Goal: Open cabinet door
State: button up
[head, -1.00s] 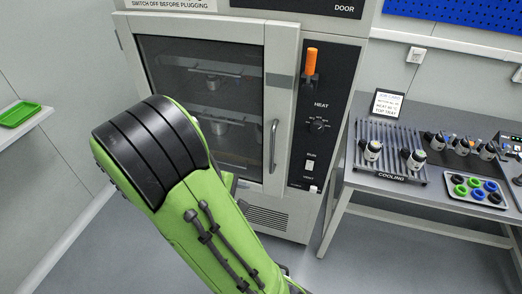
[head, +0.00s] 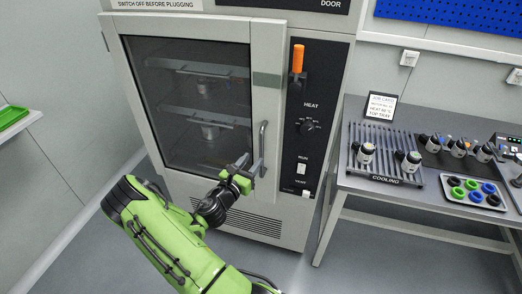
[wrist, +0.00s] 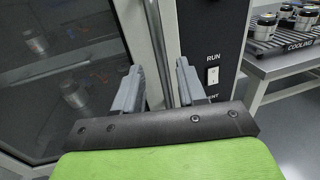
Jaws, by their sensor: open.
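The cabinet door (head: 228,40) is a grey frame around a dark glass window, and it looks shut. Its upright metal handle (head: 263,148) is on the right side of the door. My gripper (head: 252,163) is open at the lower part of the handle. In the wrist view my gripper (wrist: 160,85) has its two fingers apart, pointing at the strip between the glass and the black control panel.
The control panel (head: 308,120) with an orange lever (head: 298,58), a knob and switches is right of the door. A grey table (head: 420,200) with a cooling rack (head: 385,150) stands further right. A green tray (head: 12,115) is on a shelf at the left. Floor in front is clear.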

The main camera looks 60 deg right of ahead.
aim_at(260, 151)
jog(key=d, duration=0.7)
jog(key=shift+s+d, duration=0.15)
jog(key=shift+d, duration=0.05)
jog(key=shift+c, duration=0.2)
grip_shut()
